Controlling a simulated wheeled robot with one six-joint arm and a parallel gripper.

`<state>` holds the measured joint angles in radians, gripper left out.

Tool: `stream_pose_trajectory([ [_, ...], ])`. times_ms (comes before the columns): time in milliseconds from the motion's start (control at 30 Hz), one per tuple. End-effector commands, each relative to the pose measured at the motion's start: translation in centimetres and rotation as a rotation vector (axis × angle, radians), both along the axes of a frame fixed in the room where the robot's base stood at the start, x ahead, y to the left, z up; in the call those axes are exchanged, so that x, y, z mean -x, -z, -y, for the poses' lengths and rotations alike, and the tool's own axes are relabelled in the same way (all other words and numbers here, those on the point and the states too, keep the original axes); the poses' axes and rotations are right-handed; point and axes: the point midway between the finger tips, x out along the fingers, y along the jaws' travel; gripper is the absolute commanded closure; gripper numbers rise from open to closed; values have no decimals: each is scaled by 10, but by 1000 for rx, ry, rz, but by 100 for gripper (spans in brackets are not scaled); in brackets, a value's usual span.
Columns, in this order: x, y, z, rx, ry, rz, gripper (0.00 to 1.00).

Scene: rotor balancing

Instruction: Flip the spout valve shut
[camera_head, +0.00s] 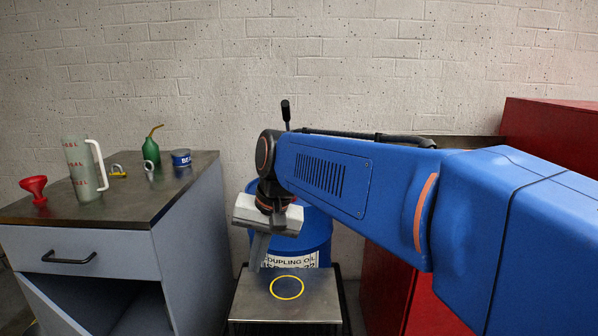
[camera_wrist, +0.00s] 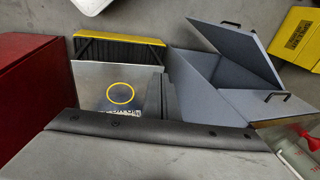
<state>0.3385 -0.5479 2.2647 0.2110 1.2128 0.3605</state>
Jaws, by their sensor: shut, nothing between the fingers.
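The spout valve is not clearly visible in either view; my arm and gripper cover the front of the blue drum (camera_head: 318,228). The drum carries a white label (camera_head: 290,260) reading "COUPLING OIL". My gripper (camera_head: 256,264) points down in front of the drum's left side, with its fingers shut and empty. In the wrist view, the dark fingers of my gripper (camera_wrist: 161,118) lie beside the right edge of the metal stand. I cannot tell whether they touch anything.
The metal stand (camera_head: 246,305) has a yellow ring (camera_head: 287,287) on its top. The grey bench (camera_head: 100,258) at left bears a measuring jug (camera_head: 82,170), red funnel (camera_head: 35,187), green oil can (camera_head: 151,151) and blue tin (camera_head: 181,158). A red cabinet (camera_head: 560,125) stands right.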

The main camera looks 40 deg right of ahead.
Motion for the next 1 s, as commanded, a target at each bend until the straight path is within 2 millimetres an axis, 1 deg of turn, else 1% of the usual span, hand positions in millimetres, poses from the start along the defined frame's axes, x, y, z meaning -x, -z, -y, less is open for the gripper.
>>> stream_pose_trajectory([
  [33,-7,-7,8,-28,58,-13,100],
  [200,-25,-29,31,-131,239,-53,100],
  [367,-40,-50,56,-231,404,-88,100],
  [567,-57,-75,94,-354,602,-128,100],
  [800,-70,-103,146,-509,826,-174,100],
  [1000,-74,-126,195,-639,1000,-210,100],
])
